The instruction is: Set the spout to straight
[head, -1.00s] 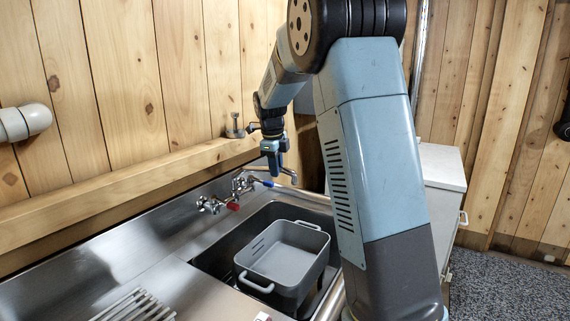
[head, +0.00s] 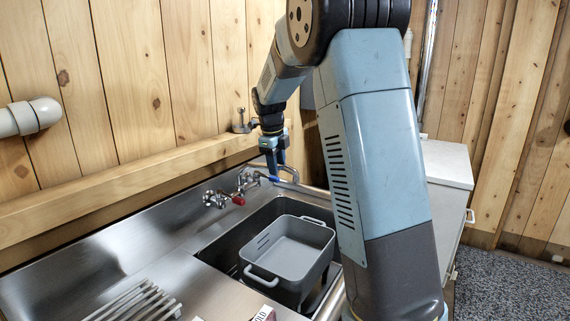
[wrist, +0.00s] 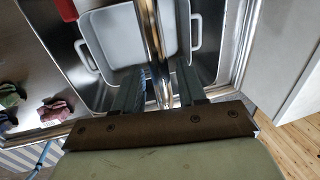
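The tap (head: 245,181) is on the sink's back ledge, with a red-marked handle (head: 238,200). Its chrome spout (head: 291,171) reaches right, partly hidden behind my gripper (head: 273,172). In the wrist view the spout (wrist: 152,30) runs down the picture between the two fingers of my gripper (wrist: 160,80). The fingers stand apart, with a gap showing on each side of the spout. My gripper looks open around it; I cannot tell whether either finger touches it.
A grey tub (head: 290,245) with handles sits in the sink basin (head: 222,243) below the spout. A slatted rack (head: 130,303) lies on the drainboard at front left. A wooden ledge (head: 120,197) runs behind the tap. A white-topped cabinet (head: 447,163) stands to the right.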

